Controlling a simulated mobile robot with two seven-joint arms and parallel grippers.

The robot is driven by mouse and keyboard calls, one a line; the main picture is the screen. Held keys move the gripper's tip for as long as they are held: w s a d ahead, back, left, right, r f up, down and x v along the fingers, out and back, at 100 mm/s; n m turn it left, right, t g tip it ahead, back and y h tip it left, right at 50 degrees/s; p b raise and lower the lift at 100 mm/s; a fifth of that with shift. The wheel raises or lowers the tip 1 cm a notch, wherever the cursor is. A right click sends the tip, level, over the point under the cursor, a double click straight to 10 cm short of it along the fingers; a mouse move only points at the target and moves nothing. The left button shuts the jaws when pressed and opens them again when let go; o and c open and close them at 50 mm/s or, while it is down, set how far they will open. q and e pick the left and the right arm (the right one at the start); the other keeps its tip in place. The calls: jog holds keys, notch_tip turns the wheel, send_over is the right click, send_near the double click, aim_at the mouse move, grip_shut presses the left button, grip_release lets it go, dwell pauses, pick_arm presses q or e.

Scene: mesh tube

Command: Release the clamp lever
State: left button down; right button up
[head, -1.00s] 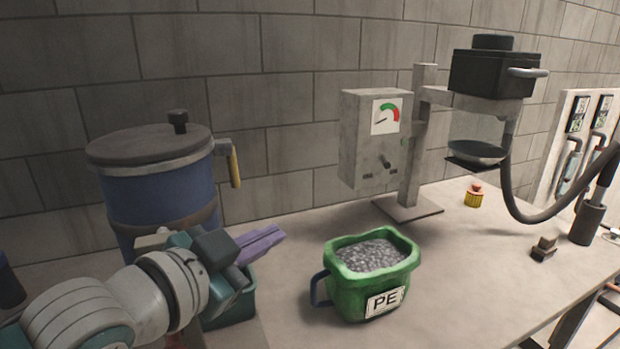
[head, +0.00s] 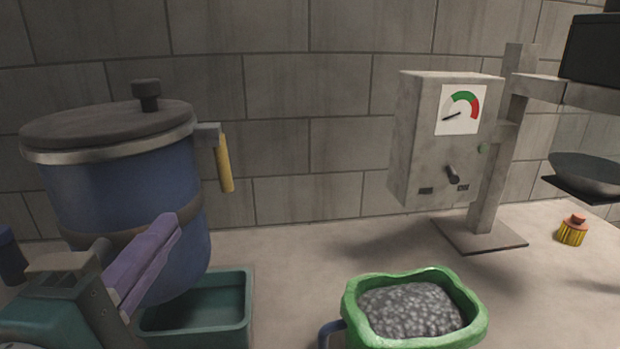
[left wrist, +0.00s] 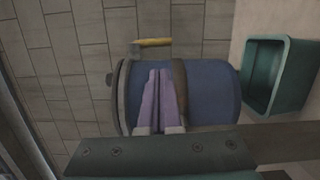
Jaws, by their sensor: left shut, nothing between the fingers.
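A blue drum (head: 128,190) with a grey lid (head: 110,123) stands at the left in the head view. The clamp lever (head: 224,163), with a yellow handle, hangs down at the right side of the lid rim. It also shows in the left wrist view (left wrist: 153,42), above the drum (left wrist: 208,90). My left gripper (head: 165,232) has purple fingers and is in front of the drum, below and left of the lever, apart from it. In the left wrist view its fingers (left wrist: 160,75) lie side by side, shut and empty. My right gripper is not in view.
A teal bin (head: 245,305) sits below the drum. A green tub (head: 470,300) of grey pellets stands at the front. A grey gauge box (head: 420,150) on a post and a small yellow brush (head: 572,232) are to the right. The table between drum and gauge is clear.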

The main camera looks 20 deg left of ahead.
aim_at(223, 163)
pick_arm(q)
jog(key=p+x, duration=0.2)
jog(key=x, duration=0.8)
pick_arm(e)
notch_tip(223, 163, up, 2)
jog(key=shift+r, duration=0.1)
